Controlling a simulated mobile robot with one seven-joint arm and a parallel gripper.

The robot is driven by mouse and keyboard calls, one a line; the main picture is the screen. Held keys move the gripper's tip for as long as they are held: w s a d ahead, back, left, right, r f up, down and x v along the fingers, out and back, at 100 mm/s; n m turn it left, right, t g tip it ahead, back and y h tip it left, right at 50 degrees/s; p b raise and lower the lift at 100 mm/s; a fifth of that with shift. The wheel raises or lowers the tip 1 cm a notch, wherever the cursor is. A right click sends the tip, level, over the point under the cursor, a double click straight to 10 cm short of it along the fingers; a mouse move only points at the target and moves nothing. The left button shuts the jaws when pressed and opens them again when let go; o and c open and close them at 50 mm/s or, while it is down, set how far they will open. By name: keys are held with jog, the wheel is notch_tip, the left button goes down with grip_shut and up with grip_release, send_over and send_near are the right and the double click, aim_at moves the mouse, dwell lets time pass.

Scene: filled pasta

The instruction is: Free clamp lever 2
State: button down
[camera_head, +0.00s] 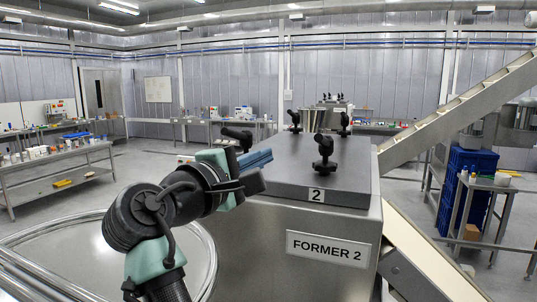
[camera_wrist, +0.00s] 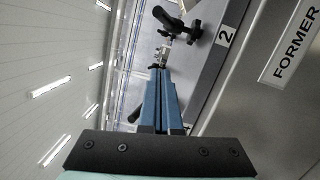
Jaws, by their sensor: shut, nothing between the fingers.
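Clamp lever 2 (camera_head: 323,155) is a black lever on a short post at the front right corner of the dark former lid, just above the "2" label (camera_head: 316,195). In the wrist view, a black lever (camera_wrist: 180,22) stands beyond my fingertips, beside the same label. My gripper (camera_head: 268,156) has blue fingers and is left of clamp lever 2 in the head view, apart from it. The fingers show side by side in the wrist view (camera_wrist: 160,72), closed together with nothing held. Another black lever (camera_head: 237,138) shows just behind my gripper and is partly hidden.
The lid (camera_head: 285,165) also carries two black levers at its back, one on the left (camera_head: 295,120) and one on the right (camera_head: 345,122). The steel FORMER 2 housing (camera_head: 290,220) stands below. A sloping conveyor (camera_head: 460,112) rises on the right. The air above the lid is clear.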

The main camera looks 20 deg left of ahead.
jog(key=w+d+r, duration=0.1)
jog(key=w+d, duration=0.4)
jog(key=w, duration=0.2)
jog(key=shift+w+d+p, duration=0.2)
jog(key=shift+w+p, duration=0.15)
jog(key=shift+a, duration=0.1)
jog(key=shift+s+r, duration=0.1)
